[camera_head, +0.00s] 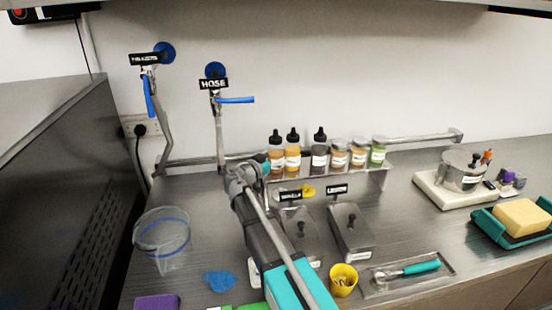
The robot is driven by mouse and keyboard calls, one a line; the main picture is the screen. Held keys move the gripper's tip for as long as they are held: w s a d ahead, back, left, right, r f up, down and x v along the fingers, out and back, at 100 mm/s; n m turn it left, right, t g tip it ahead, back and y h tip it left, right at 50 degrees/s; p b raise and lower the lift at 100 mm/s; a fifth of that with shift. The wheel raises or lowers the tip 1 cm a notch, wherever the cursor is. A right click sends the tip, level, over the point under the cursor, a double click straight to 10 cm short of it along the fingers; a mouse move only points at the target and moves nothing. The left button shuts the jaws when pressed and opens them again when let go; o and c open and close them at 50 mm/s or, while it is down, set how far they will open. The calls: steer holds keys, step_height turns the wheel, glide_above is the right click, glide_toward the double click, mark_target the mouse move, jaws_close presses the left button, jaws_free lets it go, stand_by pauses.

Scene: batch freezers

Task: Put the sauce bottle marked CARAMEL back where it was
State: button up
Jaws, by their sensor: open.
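Three sauce bottles with black caps stand upright on the small raised shelf (340,177) at the back: an orange-brown one (276,153), an amber one (293,156) and a dark brown one (319,154). Their labels are too small to read, so I cannot tell which is marked CARAMEL. My gripper (264,168) is at the left end of the shelf, close beside the orange-brown bottle. It is open. The fingers are small and partly hidden, and I cannot tell whether they touch that bottle.
Several lidded jars (358,155) fill the shelf's right part. Two lidded steel bins (352,232) stand in front. A clear bucket (162,240) is at left, a yellow cup (343,280) at front, a teal tray (487,226) with a sponge at right. Taps rise behind my arm.

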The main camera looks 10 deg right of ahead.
steer(key=v, duration=1.1)
steer(key=shift+s+a, duration=0.25)
steer(key=shift+a, duration=0.1)
